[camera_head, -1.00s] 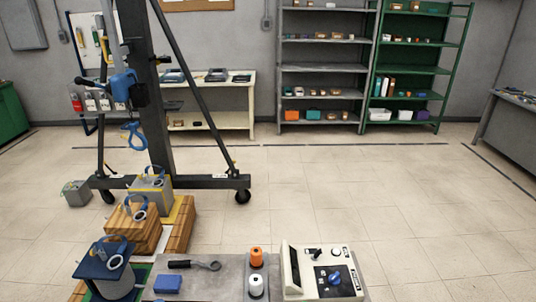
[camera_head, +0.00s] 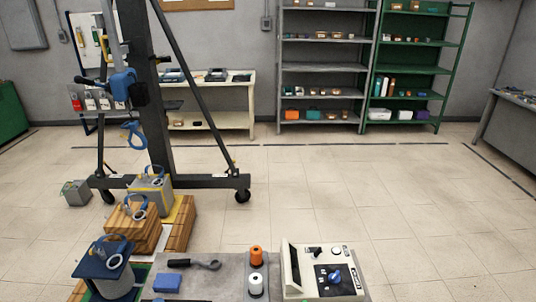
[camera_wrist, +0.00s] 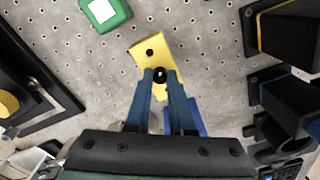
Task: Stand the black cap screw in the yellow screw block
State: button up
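In the wrist view my gripper (camera_wrist: 160,76) has two blue fingers close together at their tips. The round black head of the cap screw (camera_wrist: 160,74) shows between the fingertips, and the fingers look shut on it. Its shank is hidden. The screw head overlaps the block's near part in the picture. I cannot tell whether the screw is in a hole or above the block. The head view shows neither my gripper nor the block.
In the wrist view a perforated grey plate (camera_wrist: 205,50) carries a green block (camera_wrist: 105,10), black holders (camera_wrist: 285,35) at right and a black frame (camera_wrist: 30,85) at left. A blue thing (camera_wrist: 197,118) lies partly behind the right finger. The head view shows a control box (camera_head: 325,270).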

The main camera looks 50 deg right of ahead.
jog(key=o, duration=0.5)
